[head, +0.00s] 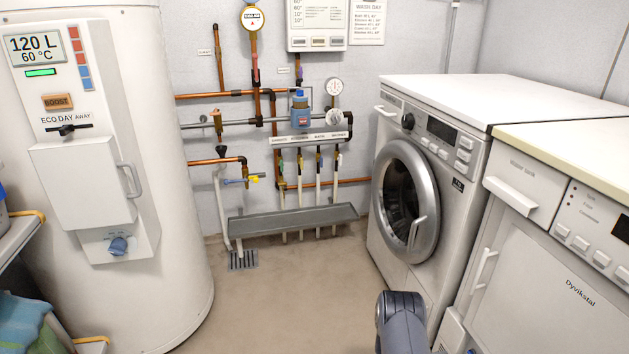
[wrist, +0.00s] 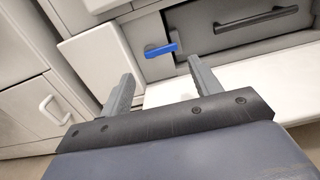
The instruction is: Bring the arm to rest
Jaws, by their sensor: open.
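My gripper (wrist: 160,88) shows in the wrist view with its two grey fingers apart and nothing between them. A blue lever (wrist: 161,50) on a pale appliance front lies just beyond the fingertips, apart from them as far as I can tell. In the head view my grey arm (head: 402,320) rises at the bottom, right of the middle, in front of the washing machine (head: 405,200). The gripper itself is not visible in the head view.
A dryer-like appliance (head: 545,250) stands at the right. A large white water heater (head: 180,220) stands at the left, near a shelf with cloth (head: 25,320). Copper pipes and a grey trough (head: 292,220) line the back wall. The middle floor (head: 290,300) is clear.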

